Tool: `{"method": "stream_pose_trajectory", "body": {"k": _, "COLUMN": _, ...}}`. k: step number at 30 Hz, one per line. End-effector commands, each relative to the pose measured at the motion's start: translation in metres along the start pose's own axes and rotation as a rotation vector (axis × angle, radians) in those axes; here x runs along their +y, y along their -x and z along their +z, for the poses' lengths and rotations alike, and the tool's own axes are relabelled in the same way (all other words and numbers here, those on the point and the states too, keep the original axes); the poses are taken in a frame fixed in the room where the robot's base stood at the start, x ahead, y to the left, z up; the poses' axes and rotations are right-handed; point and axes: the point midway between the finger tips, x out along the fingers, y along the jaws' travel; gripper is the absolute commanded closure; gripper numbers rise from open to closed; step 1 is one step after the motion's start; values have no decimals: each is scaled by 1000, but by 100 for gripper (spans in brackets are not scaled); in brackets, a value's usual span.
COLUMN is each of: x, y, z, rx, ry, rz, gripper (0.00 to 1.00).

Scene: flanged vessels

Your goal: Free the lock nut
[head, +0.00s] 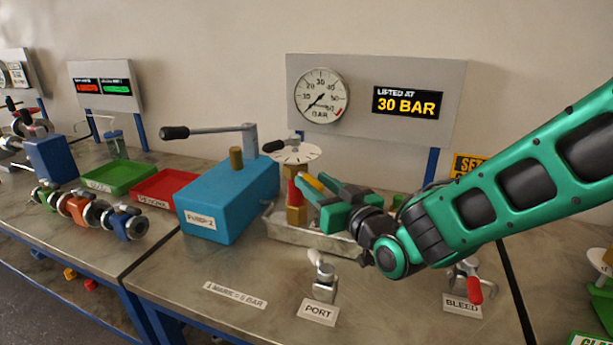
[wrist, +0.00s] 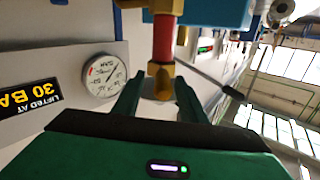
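A relief valve stands on a metal tray beside the pump, with a red sleeve (head: 294,191) above a brass hex base (head: 297,215) and a white dial (head: 292,153) on top. The wrist view is turned upside down and shows the red sleeve (wrist: 164,38) with a brass hex piece (wrist: 160,78), seemingly the lock nut, at its end. My gripper (head: 319,198) reaches in from the right, beside the valve. In the wrist view my gripper (wrist: 159,90) is open, fingers either side of the brass piece with gaps visible. I cannot tell how deep they reach.
A blue pump (head: 229,197) with a long lever stands left of the valve. The gauge panel (head: 447,77) behind reads LIFTED AT 30 BAR. A port fitting (head: 323,277) and red-handled bleed valve (head: 473,290) stand in front. Red (head: 160,190) and green (head: 118,178) trays lie left.

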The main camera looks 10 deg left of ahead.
Motion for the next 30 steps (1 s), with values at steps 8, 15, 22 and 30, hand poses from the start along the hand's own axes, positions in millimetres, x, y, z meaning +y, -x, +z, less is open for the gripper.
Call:
{"method": "stream_pose_trajectory", "body": {"k": 8, "x": -2, "y": -39, "z": 0, "rx": -1, "ry": 1, "rz": -1, "gripper": 62}}
{"method": "stream_pose_trajectory", "body": {"k": 15, "x": -2, "y": -49, "z": 0, "rx": -2, "ry": 1, "rz": 0, "gripper": 62}}
{"method": "stream_pose_trajectory", "body": {"k": 22, "x": -2, "y": -49, "z": 0, "rx": -1, "ry": 0, "rz": 0, "gripper": 66}}
{"method": "stream_pose_trajectory", "body": {"k": 30, "x": 0, "y": -49, "z": 0, "rx": -1, "ry": 1, "rz": 2, "gripper": 100}}
